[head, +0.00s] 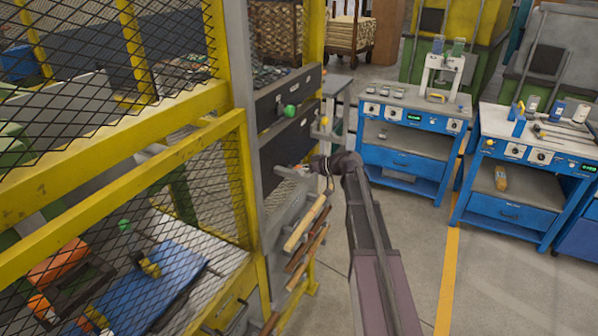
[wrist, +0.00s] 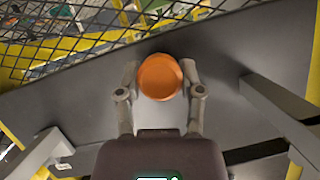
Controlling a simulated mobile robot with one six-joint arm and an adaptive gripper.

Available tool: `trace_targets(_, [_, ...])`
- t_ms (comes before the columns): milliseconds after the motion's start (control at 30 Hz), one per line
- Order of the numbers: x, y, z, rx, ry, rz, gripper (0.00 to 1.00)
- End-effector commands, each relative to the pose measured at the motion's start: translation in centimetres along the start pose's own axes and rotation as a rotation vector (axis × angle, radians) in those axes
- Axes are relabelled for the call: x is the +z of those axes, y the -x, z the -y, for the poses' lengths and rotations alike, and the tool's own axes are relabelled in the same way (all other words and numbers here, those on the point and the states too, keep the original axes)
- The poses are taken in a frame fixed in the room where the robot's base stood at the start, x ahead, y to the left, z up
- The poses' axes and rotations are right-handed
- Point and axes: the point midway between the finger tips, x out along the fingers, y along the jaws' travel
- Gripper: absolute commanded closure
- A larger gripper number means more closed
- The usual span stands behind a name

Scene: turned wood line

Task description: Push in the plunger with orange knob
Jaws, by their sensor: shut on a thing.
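The orange knob (wrist: 159,77) is round and sits in the upper middle of the wrist view, against a grey panel (wrist: 225,62). My gripper (wrist: 160,74) has one finger on each side of the knob and is shut on it. In the head view my gripper (head: 312,166) is at the grey panel post beside the yellow cage, and the knob is mostly hidden there. The plunger's shaft is hidden behind the knob, so I cannot tell how far it stands out.
A green knob (head: 290,111) and a yellow knob (head: 324,121) stick out above my gripper. Wooden rods (head: 306,223) lie on a slanted rack below it. The yellow mesh cage (head: 120,110) is at left, blue workbenches (head: 405,160) at right. Floor (head: 420,230) between is clear.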

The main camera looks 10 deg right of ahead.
Motion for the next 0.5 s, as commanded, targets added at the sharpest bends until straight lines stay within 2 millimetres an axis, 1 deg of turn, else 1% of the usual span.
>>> trace_targets(133, [-0.13, 0.01, -0.09, -0.003, -0.001, -0.004, 1.00])
trace_targets(167, [-0.12, 0.06, -0.12, -0.003, -0.001, -0.005, 0.43])
trace_targets(200, [-0.10, 0.14, -0.16, -0.002, -0.002, -0.005, 0.31])
trace_targets(233, [-0.07, 0.20, -0.20, -0.002, -0.002, -0.004, 0.22])
trace_targets(267, [-0.05, 0.27, -0.24, -0.001, -0.002, -0.004, 0.16])
trace_targets(500, [0.07, 0.56, -0.37, 0.003, -0.003, -0.003, 0.16])
